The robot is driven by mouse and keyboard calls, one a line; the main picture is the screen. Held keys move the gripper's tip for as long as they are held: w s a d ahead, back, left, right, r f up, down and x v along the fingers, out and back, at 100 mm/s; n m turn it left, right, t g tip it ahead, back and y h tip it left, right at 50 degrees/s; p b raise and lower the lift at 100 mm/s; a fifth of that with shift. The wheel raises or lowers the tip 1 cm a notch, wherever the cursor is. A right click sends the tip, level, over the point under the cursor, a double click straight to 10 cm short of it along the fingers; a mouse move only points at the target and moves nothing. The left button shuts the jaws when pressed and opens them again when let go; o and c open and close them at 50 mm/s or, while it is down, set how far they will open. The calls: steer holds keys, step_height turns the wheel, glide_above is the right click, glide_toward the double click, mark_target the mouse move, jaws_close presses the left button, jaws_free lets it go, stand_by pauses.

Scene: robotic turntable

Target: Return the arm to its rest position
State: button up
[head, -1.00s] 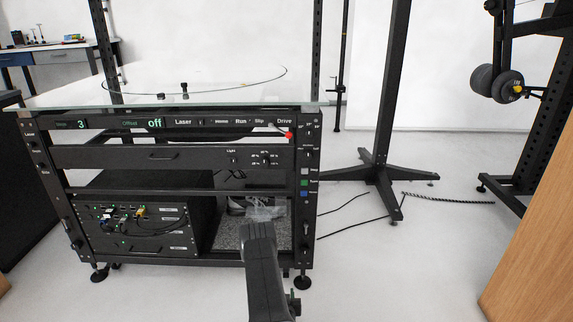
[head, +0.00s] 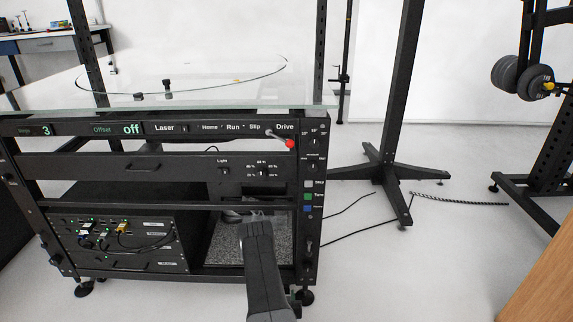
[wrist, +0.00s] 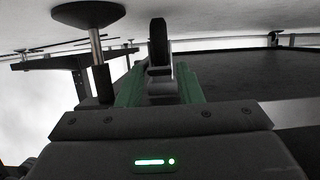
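My arm reaches up from the bottom of the head view in front of the turntable rack (head: 110,165), over its lower right bay. My gripper (head: 254,213) is at the far end of the arm, small and mostly hidden by the arm's own link. In the wrist view a dark body with a green light fills the bottom, and green-sided parts (wrist: 160,88) stand beyond it. I cannot make out whether the fingers are open or shut. No held object can be made out.
The glass-topped rack stands close in front, with a red-tipped Drive lever (head: 290,143) and levelling feet (head: 84,289). A black stand (head: 390,170) with a cross base and cables on the floor (head: 355,232) are to the right. A wooden edge (head: 545,270) is at lower right.

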steer(key=shift+r+g, duration=0.65)
steer(key=shift+g, duration=0.05)
steer(key=s+r+g+p, duration=0.4)
steer(key=s+r, duration=0.4)
steer(key=r, duration=0.2)
steer(key=shift+r, duration=0.4)
